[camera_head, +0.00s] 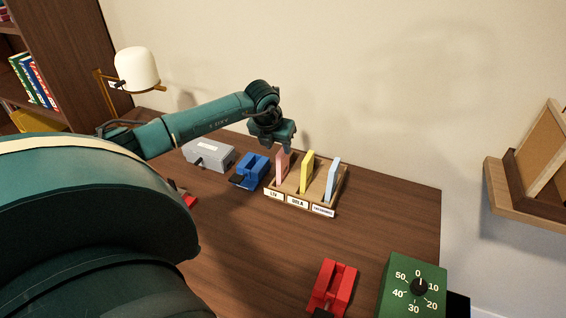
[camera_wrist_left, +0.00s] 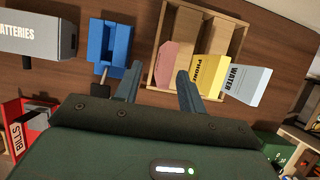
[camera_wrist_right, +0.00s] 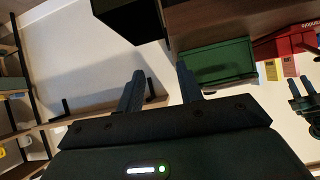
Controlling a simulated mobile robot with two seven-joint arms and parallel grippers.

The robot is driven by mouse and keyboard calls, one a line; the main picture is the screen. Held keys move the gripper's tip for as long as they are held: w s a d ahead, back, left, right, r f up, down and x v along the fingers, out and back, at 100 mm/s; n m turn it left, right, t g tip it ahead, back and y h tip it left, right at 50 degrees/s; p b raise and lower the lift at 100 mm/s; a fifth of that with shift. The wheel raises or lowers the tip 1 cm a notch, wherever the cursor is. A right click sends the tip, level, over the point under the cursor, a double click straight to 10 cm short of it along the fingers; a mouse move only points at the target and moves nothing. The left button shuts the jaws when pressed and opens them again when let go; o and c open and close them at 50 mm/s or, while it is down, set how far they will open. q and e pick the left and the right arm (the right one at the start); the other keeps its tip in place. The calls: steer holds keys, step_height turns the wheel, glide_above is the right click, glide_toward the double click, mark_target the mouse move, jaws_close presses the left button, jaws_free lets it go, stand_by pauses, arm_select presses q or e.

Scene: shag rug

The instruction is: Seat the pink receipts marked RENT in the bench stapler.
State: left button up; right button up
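The pink receipts (camera_head: 283,165) stand in the left slot of a wooden sorter (camera_head: 342,183); they also show in the left wrist view (camera_wrist_left: 176,58). I cannot read RENT on them. My left gripper (camera_head: 287,147) is just above the pink receipts, open and empty, its fingers (camera_wrist_left: 158,82) apart. A blue device (camera_head: 250,170) with a dark lever stands left of the sorter, and a similar red device (camera_head: 333,284) stands at the front. I cannot tell which is the bench stapler. My right gripper (camera_wrist_right: 158,76) is open and empty, away from the sorter.
A yellow slip (camera_head: 307,172) marked PHONE and a blue slip (camera_head: 333,178) marked WATER stand beside the pink receipts. A grey BATTERIES box (camera_head: 209,153) is at the back left. A green dial box (camera_head: 413,285) is at the front right. The middle of the desk is clear.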

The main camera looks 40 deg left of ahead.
mark_target(282, 150)
arm_select(q)
steer(key=b+x, duration=0.2)
steer(key=x, duration=0.1)
steer(key=d+b+x, duration=0.1)
steer(key=x, duration=0.1)
steer(key=shift+w+f, duration=0.1)
steer(key=shift+w, duration=0.1)
steer(key=shift+w+a+f+b, duration=0.15)
steer(key=shift+w+f+b, duration=0.15)
steer(key=shift+b, duration=0.2)
jaws_close()
